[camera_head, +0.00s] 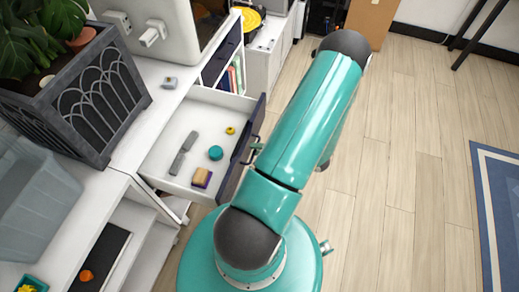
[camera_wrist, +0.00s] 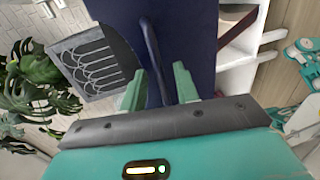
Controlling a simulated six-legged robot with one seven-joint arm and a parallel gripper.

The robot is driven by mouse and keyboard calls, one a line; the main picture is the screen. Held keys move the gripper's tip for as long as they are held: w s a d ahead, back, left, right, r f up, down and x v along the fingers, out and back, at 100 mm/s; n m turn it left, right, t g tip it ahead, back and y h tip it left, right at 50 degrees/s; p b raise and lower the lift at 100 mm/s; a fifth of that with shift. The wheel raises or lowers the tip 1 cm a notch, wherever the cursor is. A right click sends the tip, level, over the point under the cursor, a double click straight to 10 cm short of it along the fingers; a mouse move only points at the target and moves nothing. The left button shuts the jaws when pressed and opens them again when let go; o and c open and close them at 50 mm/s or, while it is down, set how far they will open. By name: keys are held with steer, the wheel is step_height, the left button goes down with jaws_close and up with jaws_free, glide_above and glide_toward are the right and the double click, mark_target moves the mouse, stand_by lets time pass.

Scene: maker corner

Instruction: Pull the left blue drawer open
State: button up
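The blue drawer (camera_head: 242,152) stands pulled out of the white cabinet, its white inside showing in the head view. Its dark blue front fills the middle of the wrist view (camera_wrist: 200,40). A dark handle (camera_head: 255,146) sticks out from that front; it also shows as a bar in the wrist view (camera_wrist: 153,50). My gripper (camera_wrist: 160,88) has its two green fingers on either side of the handle, apart, with a small gap visible beside the bar. I cannot tell whether a finger touches it.
Inside the drawer lie a grey tool (camera_head: 184,153), a teal round piece (camera_head: 215,153), a small yellow piece (camera_head: 230,131) and a tan-and-purple block (camera_head: 202,177). A grey planter (camera_head: 95,105) stands on the cabinet top. The wooden floor (camera_head: 400,150) at right is clear.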

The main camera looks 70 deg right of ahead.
steer(key=v, duration=1.3)
steer(key=shift+s, duration=0.4)
steer(key=shift+a, duration=0.1)
